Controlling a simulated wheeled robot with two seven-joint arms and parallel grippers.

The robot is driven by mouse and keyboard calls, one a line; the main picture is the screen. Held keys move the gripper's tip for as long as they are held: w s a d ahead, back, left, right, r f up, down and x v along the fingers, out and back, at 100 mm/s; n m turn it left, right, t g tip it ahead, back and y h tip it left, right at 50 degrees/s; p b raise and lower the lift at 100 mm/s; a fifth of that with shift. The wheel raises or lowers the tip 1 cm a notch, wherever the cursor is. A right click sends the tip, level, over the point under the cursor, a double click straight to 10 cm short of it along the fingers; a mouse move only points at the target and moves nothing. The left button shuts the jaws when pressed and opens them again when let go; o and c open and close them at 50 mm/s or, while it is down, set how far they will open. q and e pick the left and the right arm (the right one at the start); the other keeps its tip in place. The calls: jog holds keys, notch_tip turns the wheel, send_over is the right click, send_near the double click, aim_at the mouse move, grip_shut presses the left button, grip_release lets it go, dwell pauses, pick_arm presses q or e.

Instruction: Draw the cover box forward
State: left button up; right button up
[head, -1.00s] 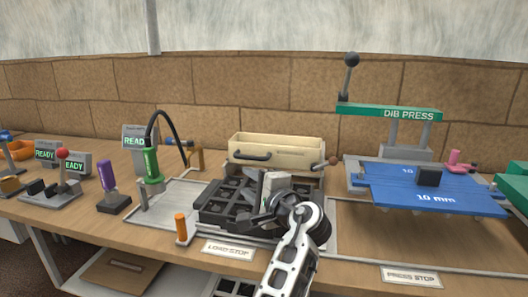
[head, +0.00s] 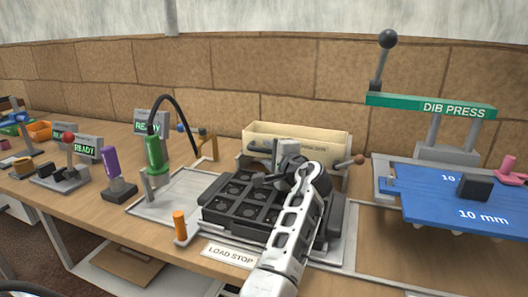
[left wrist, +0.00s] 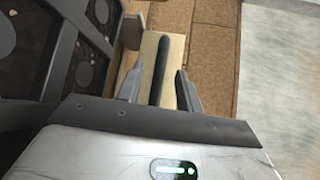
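The cover box (head: 320,146) is a cream, open-topped box at the back of the black-celled tray (head: 238,207), in front of the brick wall. My left gripper (head: 268,163) is at the box's front face and hides most of its dark handle. In the left wrist view, the dark handle bar (left wrist: 160,68) lies between the two fingers of the left gripper (left wrist: 158,88). Gaps show on both sides of the bar, so the fingers are open around it. The cream box (left wrist: 178,48) shows beyond them. My right gripper is not in view.
A green-and-black hose tool (head: 155,155) stands left of the tray. An orange peg (head: 180,226) stands at the front left, beside the LOAD STOP plate (head: 229,255). A wooden-knobbed lever (head: 358,160) is right of the box. The DIB PRESS with blue plate (head: 425,200) stands further right.

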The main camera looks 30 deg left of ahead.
aim_at(264, 152)
pick_arm(q)
jog(key=shift+x, duration=1.8)
jog(key=shift+d, duration=0.1)
grip_shut()
jog(key=shift+s, duration=0.1)
